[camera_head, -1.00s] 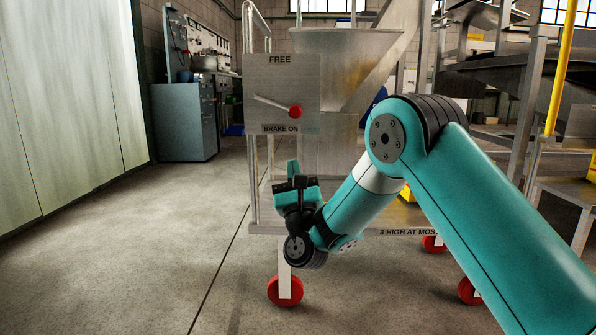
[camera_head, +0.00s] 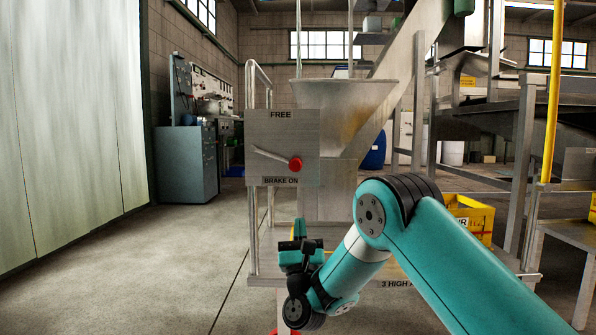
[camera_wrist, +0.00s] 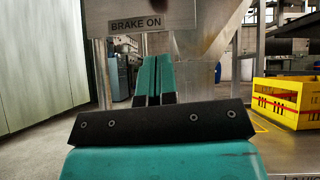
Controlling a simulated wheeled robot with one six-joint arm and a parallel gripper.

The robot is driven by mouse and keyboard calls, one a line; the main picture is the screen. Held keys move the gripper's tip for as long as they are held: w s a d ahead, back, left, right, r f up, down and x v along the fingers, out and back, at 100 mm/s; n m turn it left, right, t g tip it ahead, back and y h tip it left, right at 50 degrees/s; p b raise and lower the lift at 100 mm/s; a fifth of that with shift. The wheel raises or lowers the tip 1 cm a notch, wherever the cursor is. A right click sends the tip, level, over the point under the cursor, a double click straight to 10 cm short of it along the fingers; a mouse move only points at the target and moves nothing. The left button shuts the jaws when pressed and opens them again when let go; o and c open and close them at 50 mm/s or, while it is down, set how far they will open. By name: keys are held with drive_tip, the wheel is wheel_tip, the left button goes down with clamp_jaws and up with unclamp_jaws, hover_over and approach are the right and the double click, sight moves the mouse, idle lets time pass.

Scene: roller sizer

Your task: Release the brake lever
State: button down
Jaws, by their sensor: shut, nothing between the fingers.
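The brake lever (camera_head: 272,157) is a thin pale bar with a red knob (camera_head: 295,164) at its right end. It is mounted on a grey panel (camera_head: 305,140) marked FREE at the top and BRAKE ON at the bottom. The bar slopes slightly down to the right, so the knob sits nearer the BRAKE ON label (camera_wrist: 138,24). My gripper (camera_head: 299,228) is below the panel, pointing up, apart from the lever. In the wrist view its two teal fingers (camera_wrist: 154,80) are together with nothing held, just under the label.
The panel is on a metal cart with a rail (camera_head: 252,90) and a hopper (camera_head: 350,95) behind. A yellow crate (camera_head: 478,222) stands to the right, also in the wrist view (camera_wrist: 283,97). A yellow post (camera_head: 553,90) is further right. The floor at left is clear.

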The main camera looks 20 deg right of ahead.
sight(297, 171)
drive_tip(key=shift+w+d+r+p, duration=0.15)
drive_tip(key=shift+w+r+p, duration=0.8)
drive_tip(key=shift+r, duration=0.6)
drive_tip(key=shift+w+d+r+p, duration=0.15)
drive_tip(key=shift+w+r+p, duration=0.7)
drive_tip(key=shift+r, duration=0.7)
drive_tip(key=shift+w+d+r+p, duration=0.15)
drive_tip(key=shift+w+r+p, duration=0.8)
drive_tip(key=shift+r, duration=0.6)
drive_tip(key=shift+s+n, duration=0.1)
drive_tip(key=shift+n, duration=0.2)
